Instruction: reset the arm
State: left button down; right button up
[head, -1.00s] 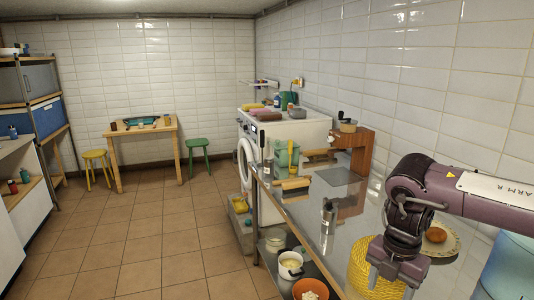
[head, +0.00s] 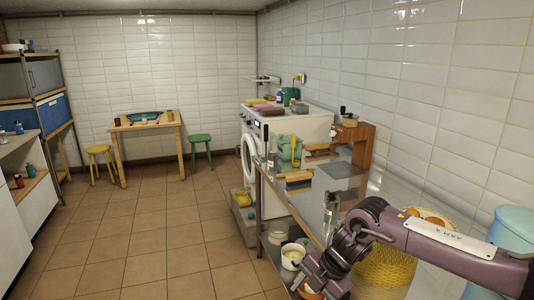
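My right arm comes in from the right edge in the head view, a purple-brown arm with a white label. It reaches over the metal table (head: 300,212) at the right. Its gripper (head: 322,282) points down at the table's front edge, in front of a reddish bowl on the lower shelf. The fingers are dark and partly cut off by the picture, so I cannot tell whether they are open or shut. I see nothing clearly held. My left gripper is not in view.
A yellow woven basket (head: 388,266) with round orange-brown items stands behind the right arm. A dark bottle (head: 331,206), a green container (head: 289,150) and a wooden stand (head: 357,142) are farther back on the table. A white pot (head: 291,256) sits below. The tiled floor (head: 150,235) is clear.

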jog(key=w+a+f+m+t+y, duration=0.2)
jog(key=a+f+m+y, duration=0.3)
jog(key=a+f, duration=0.6)
jog(key=s+d+f+m+t+h, duration=0.1)
jog(key=s+d+f+m+t, duration=0.3)
jog(key=f, duration=0.6)
jog(key=s+d+f+m+g+h, duration=0.1)
jog(key=d+f+m, duration=0.3)
jog(key=f, duration=0.6)
jog(key=s+d+f+m+g+h, duration=0.1)
jog(key=s+d+f+m+h, duration=0.2)
jog(key=s+f, duration=0.55)
jog(key=s+d+f+m+g+h, duration=0.1)
jog(key=s+d+f+m, duration=0.3)
jog(key=s, duration=0.7)
jog(key=s+d+f+m+g+h, duration=0.1)
jog(key=s+d+f+m+h, duration=0.1)
jog(key=s+d+f, duration=0.5)
jog(key=s+d+f+m+g, duration=0.1)
jog(key=s+f, duration=0.1)
jog(key=s, duration=0.7)
jog(key=s+d+f+m+g+h, duration=0.1)
jog(key=s, duration=0.8)
jog(key=shift+f+h, duration=0.3)
jog(key=shift+f, duration=0.05)
